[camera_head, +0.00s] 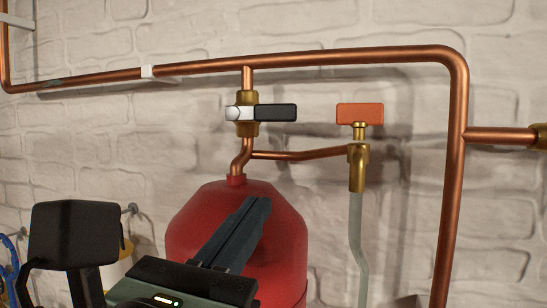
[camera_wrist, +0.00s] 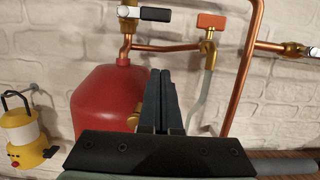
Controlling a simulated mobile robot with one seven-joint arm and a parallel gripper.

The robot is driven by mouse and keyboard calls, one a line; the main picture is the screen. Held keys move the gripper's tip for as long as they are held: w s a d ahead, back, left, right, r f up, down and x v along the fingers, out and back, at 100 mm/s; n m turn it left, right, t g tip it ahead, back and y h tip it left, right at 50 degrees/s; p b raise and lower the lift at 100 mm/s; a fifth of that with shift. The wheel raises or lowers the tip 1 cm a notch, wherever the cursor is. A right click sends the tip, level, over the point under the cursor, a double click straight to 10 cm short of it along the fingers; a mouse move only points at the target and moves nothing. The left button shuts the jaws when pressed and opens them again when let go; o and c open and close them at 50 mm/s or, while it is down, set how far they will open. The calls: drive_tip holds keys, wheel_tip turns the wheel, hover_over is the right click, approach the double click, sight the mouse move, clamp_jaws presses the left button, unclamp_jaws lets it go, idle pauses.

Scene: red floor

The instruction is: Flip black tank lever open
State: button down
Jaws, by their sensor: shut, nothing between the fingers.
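The black tank lever (camera_head: 276,112) sits on a brass valve (camera_head: 246,113) in the copper pipe just above the red tank (camera_head: 184,228). The lever lies horizontal and points right, across the line of its vertical pipe. In the wrist view the black lever (camera_wrist: 156,14) is at the top, left of centre, with the red tank (camera_wrist: 100,97) below it. My gripper (camera_head: 258,206) is shut and empty, in front of the tank and below the lever, apart from it. In the wrist view the gripper (camera_wrist: 162,75) points up, its fingers together.
An orange lever (camera_head: 360,114) stands right of the black one, on a brass tap with a grey hose (camera_head: 356,225). Copper pipe (camera_head: 300,60) runs above and down the right side (camera_head: 450,190). A yellow lantern (camera_wrist: 22,138) is at the left.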

sight(260, 113)
drive_tip(key=p+x, duration=0.2)
drive_tip(key=x, duration=0.3)
drive_tip(key=p+x, duration=0.2)
drive_tip(key=x, duration=0.2)
drive_tip(key=shift+w+d+r, duration=0.2)
drive_tip(key=shift+w+r, duration=0.1)
wheel_tip(260, 113, up, 2)
drive_tip(key=shift+w+r+p, duration=0.1)
drive_tip(key=shift+p, duration=1)
drive_tip(key=shift+a+r+p, duration=0.1)
drive_tip(key=shift+r+p, duration=0.4)
drive_tip(key=shift+r, duration=0.2)
